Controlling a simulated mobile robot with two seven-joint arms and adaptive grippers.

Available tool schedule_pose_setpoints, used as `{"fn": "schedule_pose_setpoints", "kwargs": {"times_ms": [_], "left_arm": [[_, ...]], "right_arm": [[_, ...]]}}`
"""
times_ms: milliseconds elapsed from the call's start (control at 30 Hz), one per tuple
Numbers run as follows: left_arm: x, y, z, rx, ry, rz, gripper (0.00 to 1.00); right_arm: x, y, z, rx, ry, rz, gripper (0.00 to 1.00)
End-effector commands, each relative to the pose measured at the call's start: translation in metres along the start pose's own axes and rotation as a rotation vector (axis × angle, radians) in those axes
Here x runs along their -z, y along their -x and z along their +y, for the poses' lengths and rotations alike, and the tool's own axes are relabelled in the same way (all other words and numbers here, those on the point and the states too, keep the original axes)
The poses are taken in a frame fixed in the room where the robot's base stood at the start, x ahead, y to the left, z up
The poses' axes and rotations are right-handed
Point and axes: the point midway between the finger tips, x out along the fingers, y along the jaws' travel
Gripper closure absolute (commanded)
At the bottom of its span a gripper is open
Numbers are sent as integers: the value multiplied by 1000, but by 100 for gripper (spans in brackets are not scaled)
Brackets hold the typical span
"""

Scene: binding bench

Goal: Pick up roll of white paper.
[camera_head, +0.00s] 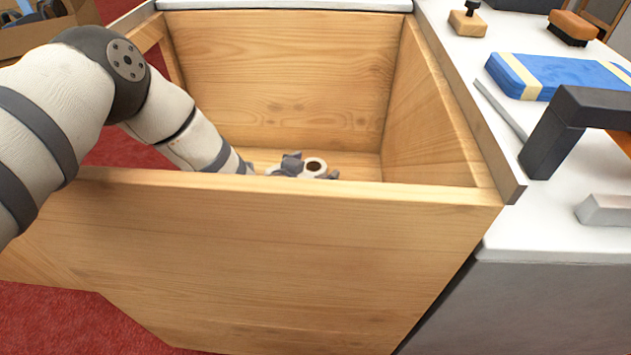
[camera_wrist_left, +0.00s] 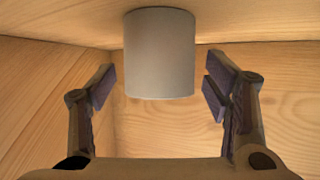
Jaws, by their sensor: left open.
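The roll of white paper (camera_head: 315,166) stands upright inside the wooden box, its open core showing from above. In the left wrist view the roll (camera_wrist_left: 160,55) is ahead of my left gripper (camera_wrist_left: 158,85), between its two open fingers, with gaps on both sides. In the head view my left arm reaches down into the box, and the left gripper (camera_head: 305,170) is beside the roll. The front wall hides the roll's lower part and some of the gripper. My right gripper is not in view.
The wooden box (camera_head: 260,255) has high walls around the gripper. A white bench top (camera_head: 510,215) at the right carries a blue wrapped stack (camera_head: 560,75), a brush (camera_head: 572,27) and a metal bar (camera_head: 606,210). A cardboard box (camera_head: 40,37) is at the far left.

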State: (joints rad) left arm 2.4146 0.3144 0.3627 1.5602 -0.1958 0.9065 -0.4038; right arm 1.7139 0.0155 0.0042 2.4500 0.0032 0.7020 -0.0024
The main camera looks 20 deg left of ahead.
Motion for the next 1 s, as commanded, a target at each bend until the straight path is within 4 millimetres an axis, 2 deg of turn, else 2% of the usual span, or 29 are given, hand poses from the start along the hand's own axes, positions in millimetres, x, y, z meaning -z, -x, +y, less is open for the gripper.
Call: {"fn": "schedule_pose_setpoints", "kwargs": {"times_ms": [200, 267, 433, 467, 733, 1000], "left_arm": [[3, -2, 0, 0, 0, 3, 29], [3, -2, 0, 0, 0, 3, 41], [2, -2, 0, 0, 0, 2, 79], [2, -2, 0, 0, 0, 2, 82], [6, 0, 0, -1, 0, 3, 82], [70, 30, 1, -1, -2, 11, 82]], "right_arm": [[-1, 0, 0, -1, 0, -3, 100], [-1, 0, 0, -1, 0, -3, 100], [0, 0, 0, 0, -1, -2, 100], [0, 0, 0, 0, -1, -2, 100], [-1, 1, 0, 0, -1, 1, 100], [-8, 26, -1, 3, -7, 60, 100]]}}
